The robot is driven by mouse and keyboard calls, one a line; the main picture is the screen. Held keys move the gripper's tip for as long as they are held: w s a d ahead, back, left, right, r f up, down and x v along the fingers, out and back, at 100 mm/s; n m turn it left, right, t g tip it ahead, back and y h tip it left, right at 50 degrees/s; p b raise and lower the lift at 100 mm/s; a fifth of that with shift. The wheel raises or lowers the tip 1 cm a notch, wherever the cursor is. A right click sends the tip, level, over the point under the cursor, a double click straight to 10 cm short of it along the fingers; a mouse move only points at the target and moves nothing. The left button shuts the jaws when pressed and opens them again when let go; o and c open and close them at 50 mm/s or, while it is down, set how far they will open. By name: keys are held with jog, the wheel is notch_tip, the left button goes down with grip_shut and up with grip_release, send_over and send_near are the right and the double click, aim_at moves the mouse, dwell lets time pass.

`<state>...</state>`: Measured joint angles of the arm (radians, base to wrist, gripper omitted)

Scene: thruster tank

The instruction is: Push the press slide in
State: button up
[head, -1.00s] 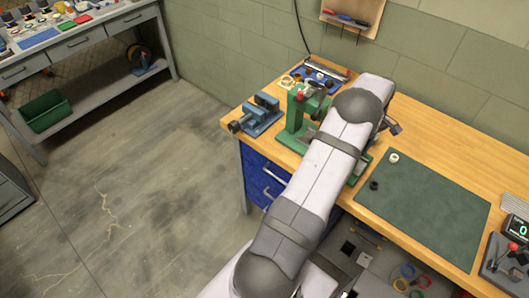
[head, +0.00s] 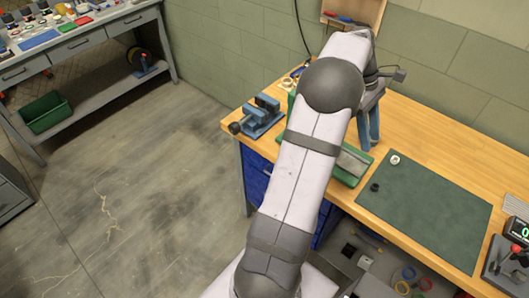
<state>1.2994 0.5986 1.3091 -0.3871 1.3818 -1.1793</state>
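The green press is mostly hidden behind my arm in the head view. Its green base (head: 346,180) shows to the right of the arm, with a grey metal strip (head: 354,160) on it that looks like the slide. How far in the slide stands cannot be told. My gripper (head: 369,142) points down, its blue-grey fingers just above and behind the right end of the press base. Whether they touch it, and whether they are open or shut, is not clear. No held object shows.
A blue vise (head: 262,117) stands at the bench's left corner. A green mat (head: 430,208) with a white ring (head: 394,160) and a black ring (head: 375,187) lies to the right. A counter device (head: 518,230) is at the far right. A tool board hangs on the wall.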

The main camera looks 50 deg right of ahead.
jog(key=w+a+f+t+h+b, duration=0.1)
jog(key=w+a+f, duration=0.1)
jog(key=w+a, duration=0.8)
jog(key=w+a+f+n+t+b, duration=0.1)
jog(key=w+a+f+b, duration=0.1)
jog(key=w+a, duration=0.8)
jog(key=shift+a+f+n+h, duration=0.2)
jog(key=shift+f+n+h, duration=0.15)
jog(key=shift+f, duration=0.45)
jog(key=shift+w, duration=0.1)
jog(key=shift+c, duration=0.4)
